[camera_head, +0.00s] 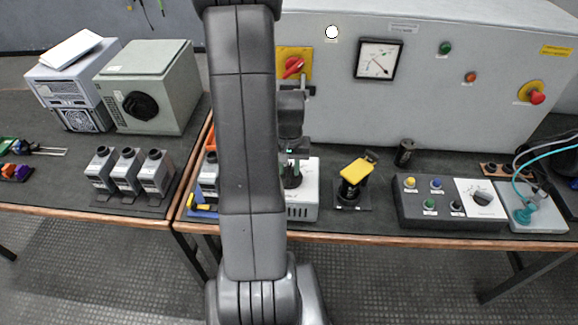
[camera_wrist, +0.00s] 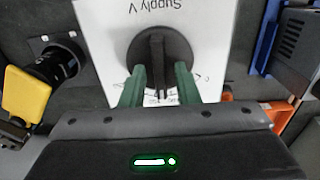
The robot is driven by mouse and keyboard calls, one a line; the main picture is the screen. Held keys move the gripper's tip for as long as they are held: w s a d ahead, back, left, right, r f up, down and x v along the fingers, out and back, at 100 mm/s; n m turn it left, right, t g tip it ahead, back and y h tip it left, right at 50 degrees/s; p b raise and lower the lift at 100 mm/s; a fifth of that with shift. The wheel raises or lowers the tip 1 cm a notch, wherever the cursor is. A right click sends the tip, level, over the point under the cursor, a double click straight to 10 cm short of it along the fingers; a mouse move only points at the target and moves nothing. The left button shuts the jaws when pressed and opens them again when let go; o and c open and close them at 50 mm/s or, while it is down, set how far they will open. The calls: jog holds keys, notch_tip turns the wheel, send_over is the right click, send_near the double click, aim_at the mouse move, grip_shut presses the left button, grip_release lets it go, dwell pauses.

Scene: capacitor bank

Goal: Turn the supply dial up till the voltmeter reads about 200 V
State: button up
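The supply dial (camera_wrist: 158,50) is a dark round knob with a raised bar, on a white plate (camera_wrist: 105,75) lettered "Supply V", upside down in the wrist view. My gripper (camera_wrist: 160,72) has its green fingers on either side of the bar, with a visible gap to it on each side. In the head view, the white supply box (camera_head: 304,205) stands on the bench, partly behind my arm, and my gripper (camera_head: 291,168) is over its knob. The voltmeter (camera_head: 379,59) is a square white-faced meter on the grey cabinet; its scale is too small to read.
A yellow-topped device (camera_head: 355,175) stands right of the supply box; it also shows in the wrist view (camera_wrist: 28,95). A dark control box (camera_head: 440,215) with buttons is further right. The cabinet (camera_head: 450,110) carries a red switch (camera_head: 292,67) and an emergency stop (camera_head: 536,97). Blue and orange items flank the box.

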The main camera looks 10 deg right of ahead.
aim_at(289, 170)
grip_shut()
jog(key=shift+m+b, duration=0.3)
jog(key=shift+m, duration=0.4)
jog(key=shift+o, duration=1.1)
grip_release()
notch_tip(289, 170, up, 14)
jog(key=shift+f, duration=0.1)
dwell(0.4)
